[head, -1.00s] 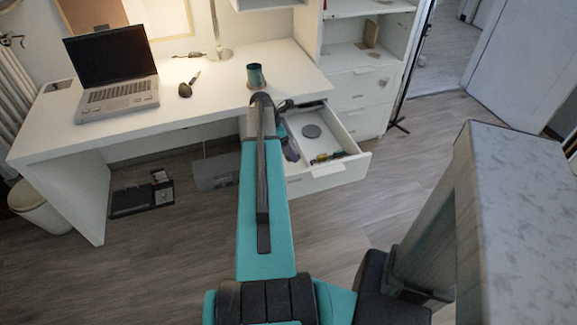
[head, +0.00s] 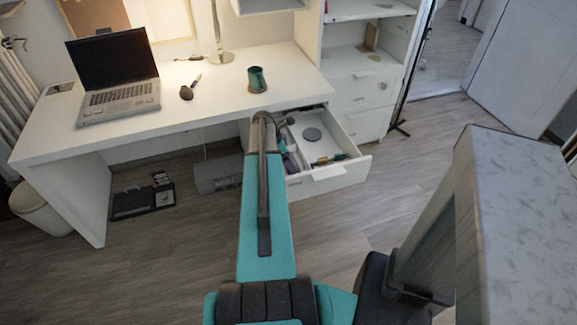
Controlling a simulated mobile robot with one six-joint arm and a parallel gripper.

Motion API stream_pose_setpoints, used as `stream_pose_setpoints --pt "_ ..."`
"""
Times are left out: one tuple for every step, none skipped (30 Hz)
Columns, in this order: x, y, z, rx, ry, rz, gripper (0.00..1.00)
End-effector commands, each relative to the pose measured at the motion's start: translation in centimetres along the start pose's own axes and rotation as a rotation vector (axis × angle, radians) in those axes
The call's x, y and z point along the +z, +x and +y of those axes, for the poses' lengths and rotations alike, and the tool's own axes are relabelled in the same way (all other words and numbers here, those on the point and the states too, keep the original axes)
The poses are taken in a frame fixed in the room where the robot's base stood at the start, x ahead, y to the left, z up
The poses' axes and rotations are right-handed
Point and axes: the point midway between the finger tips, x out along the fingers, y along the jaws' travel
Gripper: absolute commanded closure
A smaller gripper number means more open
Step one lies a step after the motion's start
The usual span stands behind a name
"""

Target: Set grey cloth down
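My arm reaches forward to the open desk drawer (head: 330,174). My gripper (head: 288,123) is mostly hidden behind the arm's end, at the drawer's left side, and its fingers cannot be made out. I cannot pick out a grey cloth with certainty. Some dark greyish-blue shapes show in the drawer just right of my arm, too small to name.
The white desk (head: 215,110) carries a laptop (head: 118,83), a dark mouse (head: 186,93), a teal cup (head: 257,80) near its front edge and a lamp (head: 220,54). A shelf unit (head: 362,85) stands right of the drawer. A bin (head: 40,208) stands at left. Open floor lies in front.

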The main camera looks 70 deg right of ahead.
Motion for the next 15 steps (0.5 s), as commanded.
stream_pose_setpoints --pt "-0.2 0.5 0.0 -0.001 -0.001 0.000 0.36" --pt "-0.3 0.7 0.0 -0.001 0.000 0.000 0.36" --pt "-0.5 1.1 0.1 0.000 0.000 0.000 0.36" --pt "-0.6 1.4 0.1 0.000 0.000 0.000 0.36" --pt "-0.7 1.7 0.1 -0.001 -0.001 0.000 0.36" --pt "-0.9 2.1 0.0 -0.001 -0.001 0.000 0.36" --pt "-0.9 2.3 0.0 -0.001 -0.001 0.000 0.36" --pt "-1.0 2.5 0.1 -0.001 -0.001 0.000 0.36" --pt "-1.1 2.6 0.1 0.000 -0.001 0.000 0.36" --pt "-1.1 2.7 0.1 0.001 -0.001 -0.001 0.36" --pt "-1.1 2.8 0.1 0.001 -0.001 -0.001 0.36" --pt "-1.1 2.8 0.1 0.001 -0.001 -0.001 0.36" --pt "-1.1 2.8 0.1 0.002 0.000 -0.001 0.36" --pt "-1.1 2.8 0.1 0.002 0.000 -0.001 0.36" --pt "-1.1 2.8 0.1 0.002 0.000 -0.001 0.36"
